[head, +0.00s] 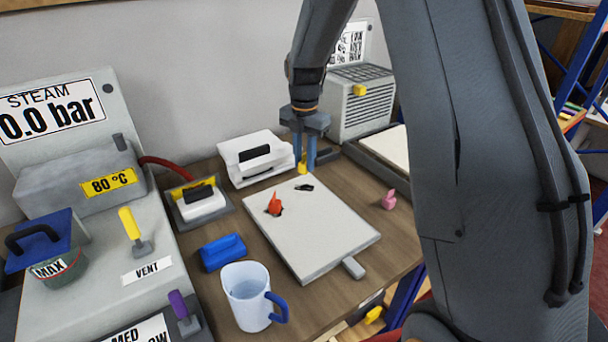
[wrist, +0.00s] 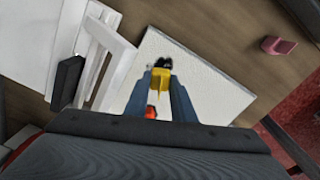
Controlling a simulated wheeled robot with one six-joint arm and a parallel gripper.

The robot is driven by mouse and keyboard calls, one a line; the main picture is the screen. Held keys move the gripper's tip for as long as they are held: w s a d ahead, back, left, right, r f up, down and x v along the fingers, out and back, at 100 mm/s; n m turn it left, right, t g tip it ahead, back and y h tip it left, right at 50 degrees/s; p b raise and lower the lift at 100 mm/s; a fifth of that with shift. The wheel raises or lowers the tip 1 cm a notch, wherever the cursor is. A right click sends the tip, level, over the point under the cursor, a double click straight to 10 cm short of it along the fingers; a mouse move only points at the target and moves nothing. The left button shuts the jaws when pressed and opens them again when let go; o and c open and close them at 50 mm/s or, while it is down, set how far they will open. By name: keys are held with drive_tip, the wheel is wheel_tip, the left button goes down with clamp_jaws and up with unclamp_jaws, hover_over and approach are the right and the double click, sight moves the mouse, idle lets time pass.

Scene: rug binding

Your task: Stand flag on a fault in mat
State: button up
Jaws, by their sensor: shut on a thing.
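My gripper (head: 309,158) is shut on a small yellow flag (head: 302,167), above the far end of the white mat (head: 325,233). In the wrist view the yellow flag (wrist: 160,79) sits between my fingertips (wrist: 163,88). A dark fault mark (head: 304,187) lies on the mat just in front of the held flag; it also shows in the wrist view (wrist: 164,61). A red-orange flag (head: 274,205) stands on the mat near its left edge. In the wrist view the red flag (wrist: 151,112) is partly hidden. I cannot tell whether the yellow flag touches the mat.
A white box-like device (head: 256,165) stands close left of my gripper. A steam iron (head: 200,201), blue block (head: 223,251) and mug (head: 248,300) line the mat's left side. A pink figure (head: 389,199) stands to the right. A grey vented box (head: 362,105) stands behind.

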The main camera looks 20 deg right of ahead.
drive_tip(key=shift+f+p, duration=0.8)
drive_tip(key=shift+f, duration=2.1)
drive_tip(key=shift+f, duration=0.2)
drive_tip(key=o, duration=1)
drive_tip(key=shift+r, duration=0.1)
